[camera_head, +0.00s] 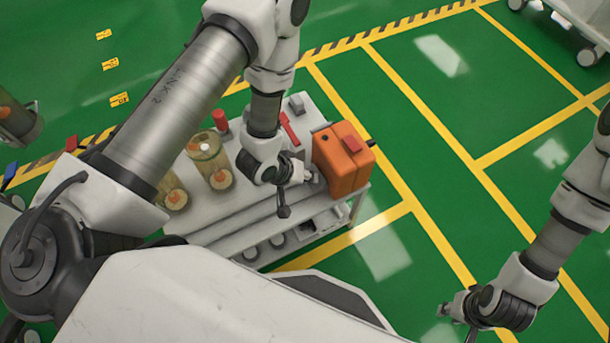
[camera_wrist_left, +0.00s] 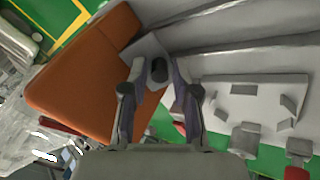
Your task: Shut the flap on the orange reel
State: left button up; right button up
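The orange reel (camera_head: 338,172) is a boxy orange case on the right end of the grey cart, with a red patch (camera_head: 352,144) on top. It also fills the upper left of the left wrist view (camera_wrist_left: 80,75). I cannot make out for sure which part is its flap. My left gripper (camera_head: 309,176) is close beside the reel's left side. In the left wrist view its fingers (camera_wrist_left: 160,85) are apart, with a small dark knob on a light grey piece (camera_wrist_left: 148,46) between or just beyond them. My right gripper (camera_head: 452,312) is far from the cart, over the green floor.
The cart (camera_head: 240,213) also carries amber jars (camera_head: 208,155), a red item (camera_head: 220,121) and a small grey block (camera_head: 297,104). My left arm crosses above it. Green floor with yellow lines is clear to the right. Another cart (camera_head: 580,30) stands at the top right.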

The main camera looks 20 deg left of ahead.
pick_arm(q)
jog(key=v, duration=0.7)
jog(key=shift+r, duration=0.25)
jog(key=shift+o, duration=0.3)
jog(key=shift+s, duration=0.1)
